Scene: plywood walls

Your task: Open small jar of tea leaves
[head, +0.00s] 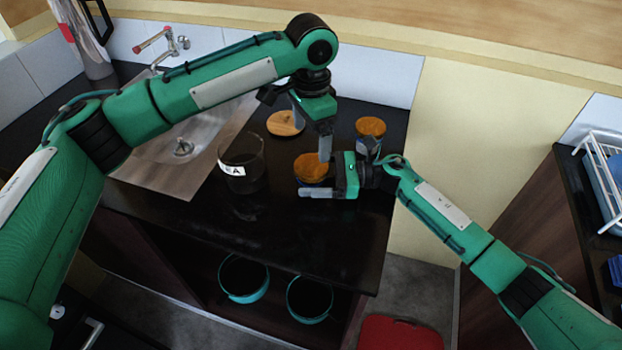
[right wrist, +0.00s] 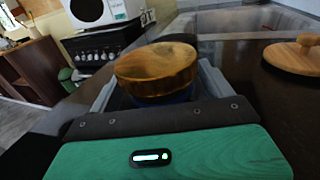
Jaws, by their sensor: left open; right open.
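A small jar with a round wooden lid (head: 309,167) stands on the dark counter. The lid fills the middle of the right wrist view (right wrist: 155,70), with a little blue below it. My right gripper (head: 316,180) is open, its fingers on either side of the jar just below the lid; I cannot tell whether they touch it. My left gripper (head: 313,138) is open and points down just above and behind the lid, empty. A larger glass jar labelled "TEA" (head: 243,172) stands open to the left. A loose wooden lid (head: 285,123) lies behind.
Another wooden-lidded jar (head: 370,127) stands close behind my right gripper. A metal sink (head: 175,165) with a tap (head: 170,47) lies to the left. Two teal pots (head: 243,278) sit on the shelf below. The counter's front strip is clear.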

